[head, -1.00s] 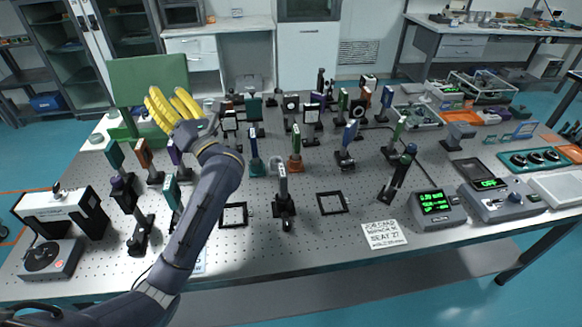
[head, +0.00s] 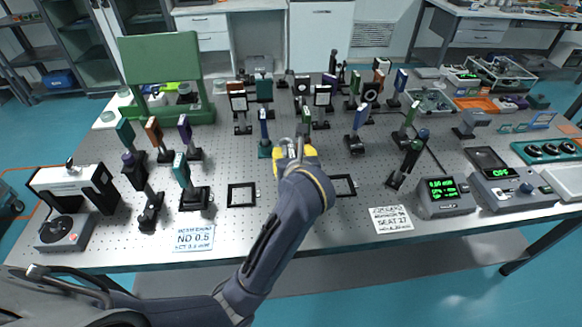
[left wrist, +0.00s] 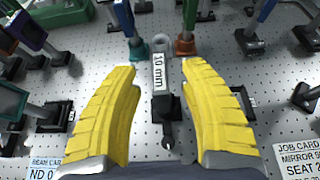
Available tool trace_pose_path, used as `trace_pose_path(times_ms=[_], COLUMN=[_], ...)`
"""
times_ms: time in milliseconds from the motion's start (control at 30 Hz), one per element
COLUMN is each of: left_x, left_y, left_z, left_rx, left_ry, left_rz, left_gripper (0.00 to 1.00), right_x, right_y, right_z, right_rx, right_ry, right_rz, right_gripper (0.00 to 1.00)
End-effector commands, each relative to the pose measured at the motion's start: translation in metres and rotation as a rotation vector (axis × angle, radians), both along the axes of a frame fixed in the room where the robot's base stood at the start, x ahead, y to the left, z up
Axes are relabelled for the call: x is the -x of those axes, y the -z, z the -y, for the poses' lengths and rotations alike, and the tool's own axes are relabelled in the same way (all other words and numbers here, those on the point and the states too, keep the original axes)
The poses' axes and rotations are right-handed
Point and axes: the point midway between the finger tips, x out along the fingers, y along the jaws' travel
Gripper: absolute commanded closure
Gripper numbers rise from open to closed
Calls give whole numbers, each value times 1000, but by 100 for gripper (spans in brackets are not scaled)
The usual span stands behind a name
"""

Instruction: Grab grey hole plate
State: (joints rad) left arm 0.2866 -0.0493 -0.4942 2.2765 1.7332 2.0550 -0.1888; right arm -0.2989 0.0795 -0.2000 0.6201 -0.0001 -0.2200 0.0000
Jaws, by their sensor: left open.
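The grey hole plate (left wrist: 159,88) is a narrow upright grey piece with a ring-like hole at its top and a "10 mm" label. It stands on a black mount with a dark foot on the perforated table. My left gripper (left wrist: 163,70) has two yellow fingers spread wide, one on each side of the plate. They appear apart from it. In the head view, my left gripper (head: 295,158) is over the middle of the table and mostly hides the plate. My right gripper is not in view.
A blue-topped post (head: 264,128) and an orange-based post (left wrist: 186,42) stand just behind the plate. Black square frames lie to its left (head: 242,195) and right (head: 345,186). A job card (head: 391,219) lies near the front edge. Many mounted optics crowd the back.

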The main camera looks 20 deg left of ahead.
Motion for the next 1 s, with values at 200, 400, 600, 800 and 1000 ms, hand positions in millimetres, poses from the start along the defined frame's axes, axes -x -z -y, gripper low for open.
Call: trace_pose_path(times_ms=[200, 400, 600, 800, 1000], left_x=[-16, -36, -47, -48, -48], left_y=[8, 19, 24, 25, 25], left_z=[-8, -17, -21, -21, -21], left_rx=[-4, -4, -2, -1, 0], left_ry=[-1, -3, -3, -2, -2], left_rz=[-1, 0, 0, 1, 1], left_gripper=[56, 56, 56, 56, 69], right_x=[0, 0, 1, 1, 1], right_y=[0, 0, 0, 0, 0], right_z=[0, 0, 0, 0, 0], right_rx=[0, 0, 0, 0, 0], right_ry=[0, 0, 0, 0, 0], right_rz=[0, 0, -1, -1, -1], right_gripper=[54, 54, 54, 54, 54])
